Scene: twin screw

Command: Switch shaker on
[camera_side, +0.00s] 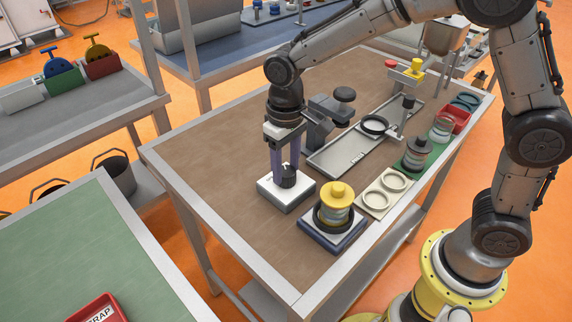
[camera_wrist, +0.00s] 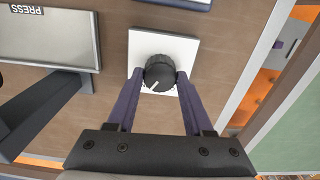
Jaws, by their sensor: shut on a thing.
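A black ribbed knob (camera_side: 288,177) stands on a white square box (camera_side: 286,198) on the brown bench top. In the wrist view the knob (camera_wrist: 160,72) sits on the white plate (camera_wrist: 180,45), with a short white pointer line toward its lower left. My gripper (camera_side: 281,172) points down, its purple fingers on either side of the knob and shut on it. In the wrist view my gripper (camera_wrist: 159,83) has its fingertips touching the knob. A dark blue shaker base (camera_side: 333,238) stands beside the white box, bearing a jar with a yellow lid (camera_side: 338,193).
A pale plate with two rings (camera_side: 383,193) lies right of the shaker. Behind stand a dark press (camera_side: 330,120), a grey tray (camera_side: 345,152), a dark-lidded jar (camera_side: 415,153) and a red bin (camera_side: 456,118). The bench left of the white box is clear.

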